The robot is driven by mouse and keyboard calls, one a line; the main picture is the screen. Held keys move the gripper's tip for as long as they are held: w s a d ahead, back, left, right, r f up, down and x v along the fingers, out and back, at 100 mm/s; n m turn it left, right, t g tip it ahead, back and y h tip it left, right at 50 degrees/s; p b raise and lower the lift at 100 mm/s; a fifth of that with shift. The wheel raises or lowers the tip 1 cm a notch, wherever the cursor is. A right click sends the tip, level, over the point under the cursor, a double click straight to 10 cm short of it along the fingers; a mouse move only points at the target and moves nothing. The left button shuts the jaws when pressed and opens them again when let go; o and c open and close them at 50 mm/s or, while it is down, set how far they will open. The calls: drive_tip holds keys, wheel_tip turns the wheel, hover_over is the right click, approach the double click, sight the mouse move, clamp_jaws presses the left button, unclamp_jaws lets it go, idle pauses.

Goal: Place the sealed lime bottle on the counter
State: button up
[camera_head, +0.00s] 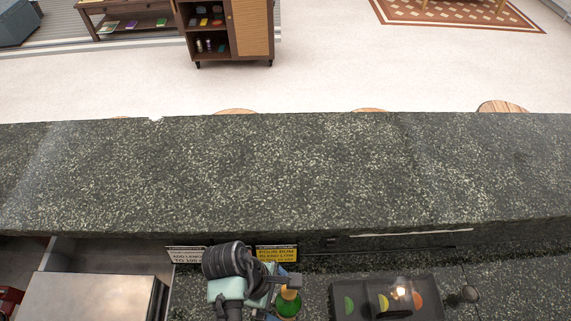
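A green bottle (287,305) with an orange-yellow top is at the bottom edge of the view, upright as far as I can see. Its lower part is cut off by the frame. My gripper (281,284) is right at the bottle's neck and overlaps it. The fingers are small and partly hidden, so I cannot tell whether they are closed on the neck. The speckled dark-green stone counter (280,170) runs across the whole view beyond my gripper, and its top is bare.
A lower stone worktop (320,263) lies on the near side. A yellow sign (276,254) and a white sign (186,255) stand behind my gripper. A dark tray (343,283) with coloured round pieces and a clear glass (391,297) is right. A metal surface (95,296) is left.

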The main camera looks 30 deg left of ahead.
drive_tip(key=p+v, duration=0.2)
drive_tip(key=v, duration=0.7)
drive_tip(key=shift+r, duration=0.3)
drive_tip(key=shift+a, duration=0.1)
